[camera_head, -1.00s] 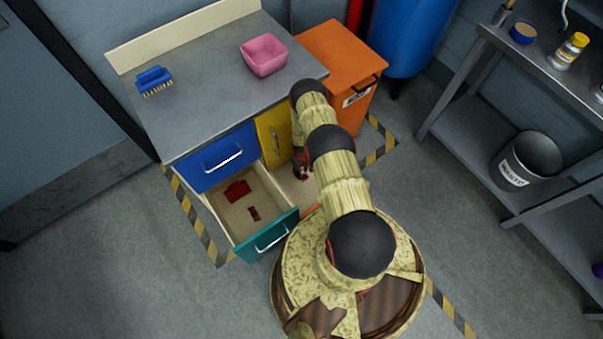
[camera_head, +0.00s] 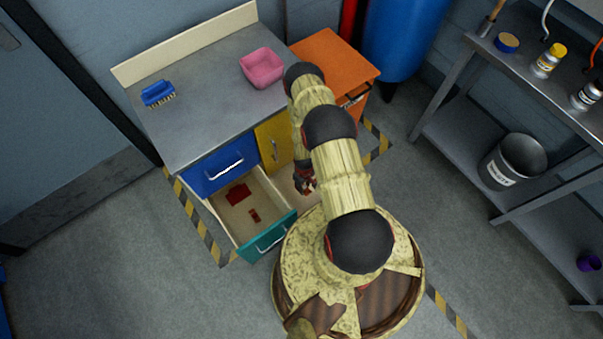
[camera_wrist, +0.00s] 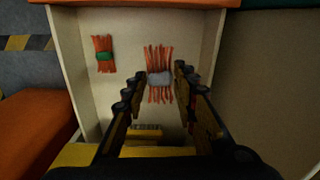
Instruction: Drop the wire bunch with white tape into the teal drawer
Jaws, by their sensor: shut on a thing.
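The wire bunch with white tape (camera_wrist: 160,80) is orange, with a pale band around its middle. In the wrist view it sits between the fingertips of my gripper (camera_wrist: 161,76), which is shut on it. My gripper (camera_head: 306,185) also shows in the head view, right of the open teal drawer (camera_head: 268,242). The bunch appears over a pale open drawer with an orange front edge (camera_wrist: 140,4); its height above the floor of that drawer is hard to tell. The teal drawer holds a larger red item (camera_head: 238,194) and a smaller red item (camera_head: 254,216).
Another orange wire bunch with green tape (camera_wrist: 104,54) lies in the pale drawer, left of my gripper. The blue drawer (camera_head: 217,168) and yellow front (camera_head: 274,142) are closed. A pink bowl (camera_head: 262,67) and blue brush (camera_head: 157,92) stand on the countertop.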

